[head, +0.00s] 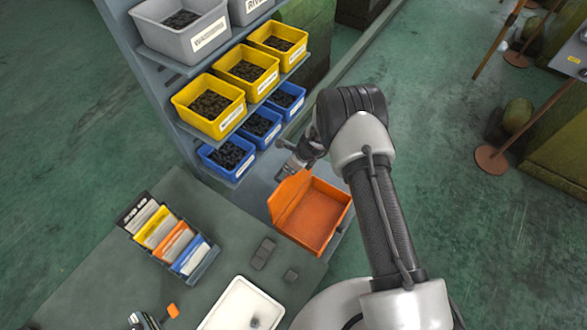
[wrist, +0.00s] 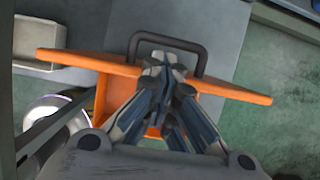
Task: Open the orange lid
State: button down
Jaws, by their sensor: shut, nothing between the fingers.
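The orange box (head: 318,222) stands at the right end of the grey-green table, with its inside showing. Its orange lid (head: 286,197) stands raised and tilted along the box's upper-left side. In the wrist view the lid (wrist: 85,62) is seen nearly edge-on, with a dark grey handle (wrist: 197,49) on its far side. My gripper (head: 284,173) is at the raised lid's upper edge. In the wrist view the fingers (wrist: 164,62) are shut and empty, overlapping the lid and handle in the picture. I cannot tell whether they touch the lid.
A shelf with yellow bins (head: 212,104), blue bins (head: 229,158) and grey bins (head: 184,28) rises close behind the box. On the table are a card holder (head: 168,238), dark blocks (head: 263,253) and a white tray (head: 240,306). Open floor lies to the right.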

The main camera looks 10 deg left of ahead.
jog(key=shift+s+d+f, duration=0.35)
jog(key=shift+s+f, duration=0.2)
jog(key=shift+f, duration=0.15)
jog(key=w+a+v, duration=0.1)
jog(key=v, duration=1.2)
jog(key=shift+r, duration=0.2)
jog(key=shift+w, duration=0.1)
